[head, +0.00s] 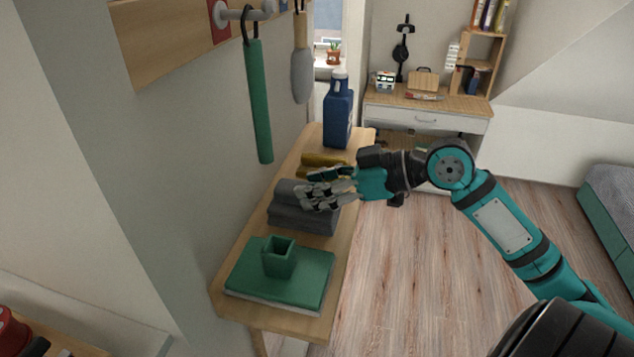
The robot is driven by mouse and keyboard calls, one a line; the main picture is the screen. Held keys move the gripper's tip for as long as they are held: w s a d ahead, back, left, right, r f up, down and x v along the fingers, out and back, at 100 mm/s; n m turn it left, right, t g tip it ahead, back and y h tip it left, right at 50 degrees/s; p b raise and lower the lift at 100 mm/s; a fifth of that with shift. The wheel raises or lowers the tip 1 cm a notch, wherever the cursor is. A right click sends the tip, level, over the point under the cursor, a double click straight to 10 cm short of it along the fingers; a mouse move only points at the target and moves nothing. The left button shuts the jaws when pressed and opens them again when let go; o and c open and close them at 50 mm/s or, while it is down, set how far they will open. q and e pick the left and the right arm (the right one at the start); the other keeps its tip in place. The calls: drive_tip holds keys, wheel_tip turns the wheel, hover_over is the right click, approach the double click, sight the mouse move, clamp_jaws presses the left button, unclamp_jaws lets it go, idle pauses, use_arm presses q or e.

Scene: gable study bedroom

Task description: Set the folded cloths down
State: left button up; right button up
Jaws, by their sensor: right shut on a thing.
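Grey folded cloths (303,217) lie in a small stack on the middle of a narrow wooden shelf (225,297). My right gripper (312,190) comes in from the right and is shut on the upper grey folded cloth (288,189), at its right side. The fingers hide part of this cloth, and I cannot tell whether it rests fully on the one below. A mustard folded cloth (316,160) lies just behind, partly hidden by the gripper. My left gripper is not in view.
A green square cup (280,258) stands on a green book-like block (303,282) at the shelf's near end. A blue bottle (338,115) stands at the far end. A green tool (259,105) and a grey one (302,75) hang from wall pegs above.

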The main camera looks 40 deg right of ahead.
drive_tip(key=shift+f, duration=0.1)
drive_tip(key=o, duration=1.2)
drive_tip(key=shift+o, duration=0.2)
drive_tip(key=shift+s+d+r, duration=0.2)
drive_tip(key=shift+s+d, duration=0.05)
drive_tip(key=shift+d, duration=0.05)
drive_tip(key=b+v, duration=0.3)
drive_tip(key=v, duration=0.8)
drive_tip(key=shift+b, duration=0.3)
drive_tip(key=shift+s+d, duration=0.1)
drive_tip(key=shift+s, duration=0.1)
